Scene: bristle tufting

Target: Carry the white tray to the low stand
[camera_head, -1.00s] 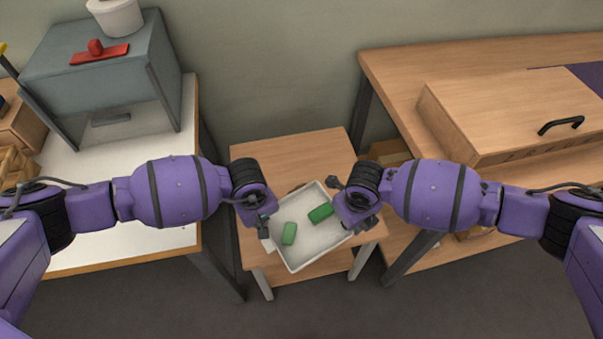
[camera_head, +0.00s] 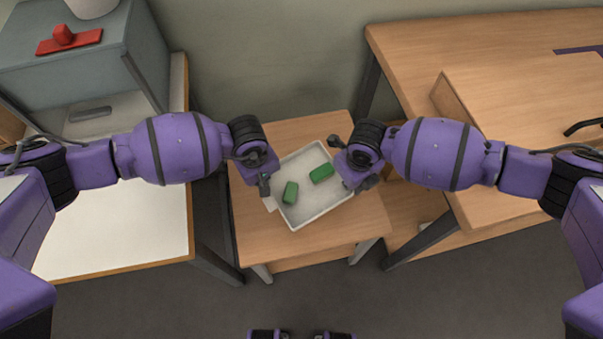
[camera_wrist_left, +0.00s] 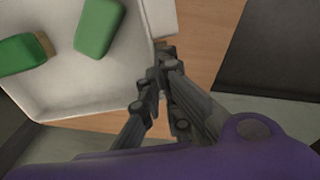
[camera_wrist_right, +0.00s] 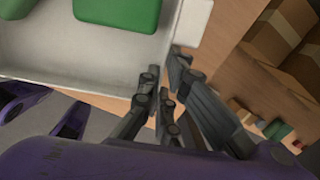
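The white tray (camera_head: 317,211) is over the top of the low stand (camera_head: 345,225), turned at an angle. I cannot tell whether it touches the top. Two green blocks (camera_head: 290,193) (camera_head: 321,173) lie in it. My left gripper (camera_head: 264,184) is at the tray's left side; in the left wrist view its fingers (camera_wrist_left: 163,68) are close together on the tray wall by a white tab (camera_wrist_left: 160,18). My right gripper (camera_head: 346,176) is at the right side; in the right wrist view its fingers (camera_wrist_right: 163,72) pinch the wall beside another tab (camera_wrist_right: 191,20). The fingertips are partly hidden.
A white-topped table (camera_head: 120,230) with a grey box-shaped rack (camera_head: 85,65) stands to the left. A wooden bench (camera_head: 420,40) with a large wooden box (camera_head: 530,100) stands to the right. Bare wood shows on the stand behind and in front of the tray.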

